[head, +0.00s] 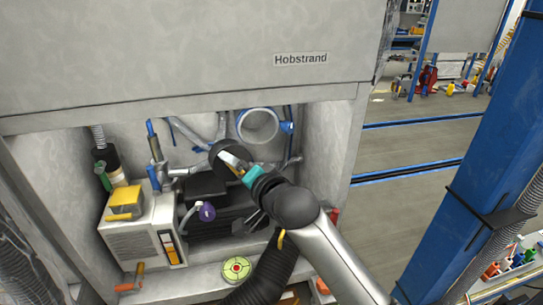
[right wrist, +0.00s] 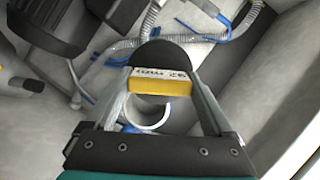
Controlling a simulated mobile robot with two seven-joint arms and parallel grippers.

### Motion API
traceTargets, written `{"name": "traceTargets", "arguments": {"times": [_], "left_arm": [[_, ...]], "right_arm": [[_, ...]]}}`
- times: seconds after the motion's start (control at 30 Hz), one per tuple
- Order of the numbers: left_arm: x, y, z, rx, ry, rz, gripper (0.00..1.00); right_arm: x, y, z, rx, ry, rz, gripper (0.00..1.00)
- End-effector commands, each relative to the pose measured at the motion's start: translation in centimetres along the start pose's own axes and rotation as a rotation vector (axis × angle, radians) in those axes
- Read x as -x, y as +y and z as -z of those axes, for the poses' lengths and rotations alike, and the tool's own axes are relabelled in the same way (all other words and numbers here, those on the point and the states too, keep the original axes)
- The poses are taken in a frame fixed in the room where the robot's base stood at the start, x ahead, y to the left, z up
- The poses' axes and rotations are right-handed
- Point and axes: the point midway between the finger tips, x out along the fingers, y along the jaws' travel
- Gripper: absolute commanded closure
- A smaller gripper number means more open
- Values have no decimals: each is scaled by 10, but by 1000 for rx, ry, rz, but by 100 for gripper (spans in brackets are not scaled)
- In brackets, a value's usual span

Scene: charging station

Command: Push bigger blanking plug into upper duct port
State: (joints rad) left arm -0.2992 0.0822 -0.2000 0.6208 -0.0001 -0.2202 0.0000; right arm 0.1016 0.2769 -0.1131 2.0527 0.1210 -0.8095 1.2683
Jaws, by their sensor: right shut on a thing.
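The bigger blanking plug is a dark round plug (head: 224,156) with a yellow grip bar. My right gripper (head: 238,166) is shut on this bar and holds the plug in the air inside the open bay. In the right wrist view the yellow bar (right wrist: 160,86), with small print on it, sits between the two fingers (right wrist: 160,88), and the dark plug body (right wrist: 163,56) shows beyond it. A pale round duct port (head: 258,125) is on the back wall, up and right of the plug. A pale ring, probably this port, shows in the right wrist view (right wrist: 147,128). My left gripper is out of view.
Blue and grey pipes (head: 183,132) run beside the port. A grey unit with yellow parts (head: 140,228) stands at left, and dark boxes (head: 207,186) sit behind. Bay walls (head: 327,150) bound the right side.

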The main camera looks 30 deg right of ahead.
Motion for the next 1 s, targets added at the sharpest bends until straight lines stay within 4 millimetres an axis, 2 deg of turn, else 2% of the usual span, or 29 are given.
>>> {"name": "traceTargets", "arguments": {"times": [0.1,0.2,0.3,0.67,0.87,1.0], "left_arm": [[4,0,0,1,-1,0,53],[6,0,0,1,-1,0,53],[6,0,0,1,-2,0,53],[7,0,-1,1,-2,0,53],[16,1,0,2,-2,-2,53],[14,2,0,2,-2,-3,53]], "right_arm": [[11,14,35,-14,149,32,100],[19,23,54,-14,231,47,100],[24,28,64,-13,275,56,100],[26,29,68,-9,288,59,100],[28,27,68,-10,286,56,100],[17,28,72,-8,288,58,100]]}}
